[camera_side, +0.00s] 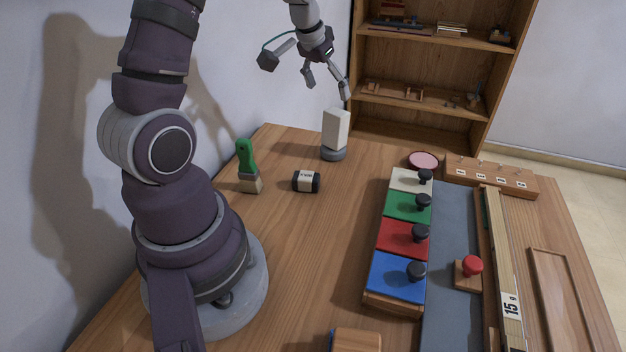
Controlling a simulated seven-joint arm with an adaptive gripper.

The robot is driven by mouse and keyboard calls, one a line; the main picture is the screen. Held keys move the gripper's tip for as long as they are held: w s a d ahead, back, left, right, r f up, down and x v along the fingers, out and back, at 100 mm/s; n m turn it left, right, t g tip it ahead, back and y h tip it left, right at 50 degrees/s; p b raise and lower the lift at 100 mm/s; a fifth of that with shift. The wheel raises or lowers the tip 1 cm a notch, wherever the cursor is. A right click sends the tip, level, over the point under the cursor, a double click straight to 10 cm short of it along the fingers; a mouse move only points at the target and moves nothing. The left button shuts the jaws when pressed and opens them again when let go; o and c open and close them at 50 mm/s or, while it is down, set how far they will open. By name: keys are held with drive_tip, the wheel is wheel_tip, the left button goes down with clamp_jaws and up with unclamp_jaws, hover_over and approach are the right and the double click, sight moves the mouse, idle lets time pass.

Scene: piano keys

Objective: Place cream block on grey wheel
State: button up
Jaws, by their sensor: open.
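The cream block (336,127) stands upright at the back of the table. It rests on the grey wheel (333,154), a short grey disc lying flat beneath it. My gripper (328,88) is above the block, its fingers spread apart and empty. The right fingertip is close above the block's top; I cannot tell whether it touches. The wheel's middle is hidden under the block.
A green-handled brush (247,165) and a small black-ended cylinder (306,181) are left of centre. Coloured keys with black knobs, including a blue key (397,277), run along the right. A pink disc (423,160) lies behind them. The table's middle is clear.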

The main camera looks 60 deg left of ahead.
drive_tip(key=s+d+r+m+t+h, duration=0.1)
drive_tip(key=s+d+r, duration=0.15)
drive_tip(key=d, duration=0.25)
drive_tip(key=s+d+r+m, duration=0.1)
drive_tip(key=d+r, duration=0.3)
drive_tip(key=d, duration=0.2)
drive_tip(key=s+d+m, duration=0.2)
drive_tip(key=s+d, duration=0.6)
drive_tip(key=shift+s+f+h, duration=0.2)
drive_tip(key=shift+s+h, duration=0.2)
